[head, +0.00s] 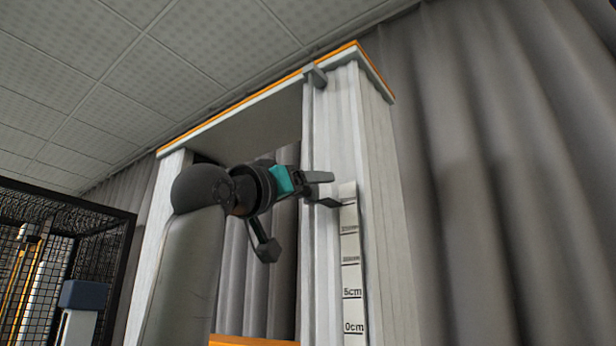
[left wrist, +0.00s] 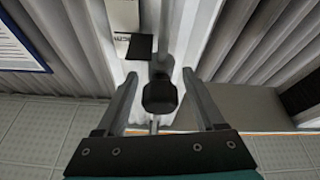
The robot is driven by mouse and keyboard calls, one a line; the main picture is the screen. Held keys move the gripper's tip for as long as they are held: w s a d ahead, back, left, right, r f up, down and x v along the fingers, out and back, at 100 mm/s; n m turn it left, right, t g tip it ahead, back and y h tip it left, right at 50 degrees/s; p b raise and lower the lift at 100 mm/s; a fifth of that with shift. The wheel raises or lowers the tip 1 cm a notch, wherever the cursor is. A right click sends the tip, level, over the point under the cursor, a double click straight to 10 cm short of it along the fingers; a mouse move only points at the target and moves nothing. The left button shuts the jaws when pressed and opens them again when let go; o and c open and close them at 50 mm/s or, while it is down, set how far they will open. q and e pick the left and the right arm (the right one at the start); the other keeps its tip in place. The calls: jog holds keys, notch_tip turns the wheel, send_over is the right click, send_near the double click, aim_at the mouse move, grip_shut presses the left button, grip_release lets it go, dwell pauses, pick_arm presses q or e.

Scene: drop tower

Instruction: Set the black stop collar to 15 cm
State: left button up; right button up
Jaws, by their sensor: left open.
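The black stop collar shows in the head view as a dark flat pointer (head: 328,203) beside the upper end of the white scale (head: 350,275). It is above the 5cm mark and above two higher marks too small to read. In the left wrist view its flat plate (left wrist: 139,47) lies beside the scale, and a dark knob (left wrist: 160,95), which seems part of it, sits in front of a thin rail. My left gripper (head: 324,186) is open at the collar's height. Its two fingers (left wrist: 160,76) stand either side of the knob, with gaps visible. My right gripper is out of view.
The tower has a pale ribbed post (head: 378,170) and an orange-edged top (head: 262,100), with a grey bracket (head: 315,75) high on the post. A black mesh cage (head: 100,255) and a blue-topped stand (head: 85,294) are at left. Grey curtains (head: 490,180) hang behind.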

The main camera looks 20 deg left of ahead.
pick_arm(q)
jog(key=shift+w, duration=0.1)
jog(key=shift+c, duration=0.2)
grip_shut()
dwell(0.4)
dwell(0.8)
